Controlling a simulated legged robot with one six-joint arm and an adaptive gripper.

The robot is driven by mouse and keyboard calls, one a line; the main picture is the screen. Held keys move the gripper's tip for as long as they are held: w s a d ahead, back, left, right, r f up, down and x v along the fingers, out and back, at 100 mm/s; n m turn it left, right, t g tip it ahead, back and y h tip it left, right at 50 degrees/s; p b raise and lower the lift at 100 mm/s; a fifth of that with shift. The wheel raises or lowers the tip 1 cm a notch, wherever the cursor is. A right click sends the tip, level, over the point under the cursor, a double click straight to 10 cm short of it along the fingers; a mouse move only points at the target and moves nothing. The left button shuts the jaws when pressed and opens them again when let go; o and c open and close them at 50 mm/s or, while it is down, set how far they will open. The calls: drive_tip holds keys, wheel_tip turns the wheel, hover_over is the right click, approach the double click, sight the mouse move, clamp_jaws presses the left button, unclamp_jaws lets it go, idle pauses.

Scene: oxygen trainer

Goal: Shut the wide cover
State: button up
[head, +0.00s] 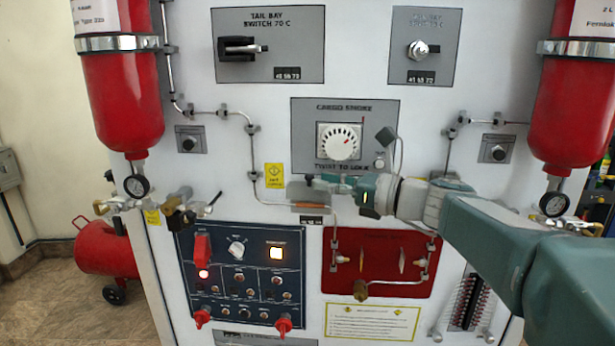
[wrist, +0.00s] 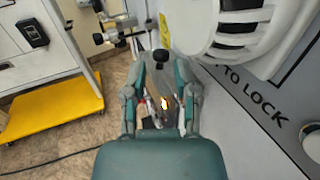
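A wide grey plate with an orange underside (head: 308,196) juts out below the cargo smoke panel; it looks like the wide cover, standing open. My gripper (head: 320,182) is beside its right part, in front of the wall; touching or apart I cannot tell. In the wrist view the two teal fingers of my gripper (wrist: 163,66) stand apart, with a grey surface and small fittings seen between them. I cannot tell whether that surface is the cover. Nothing is clearly held. The white dial (head: 340,143) sits just above, and also shows in the wrist view (wrist: 235,22).
A blue switch panel (head: 240,295) with a red guard (head: 202,248) is below left. A red panel with pipework (head: 380,285) is below right. Red cylinders (head: 122,90) (head: 572,100) hang at both sides.

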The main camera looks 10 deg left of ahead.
sight(308, 177)
drive_tip(key=shift+x, duration=1.7)
drive_tip(key=shift+w+a, duration=0.1)
drive_tip(key=shift+w, duration=0.1)
drive_tip(key=shift+a, duration=0.15)
clamp_jaws()
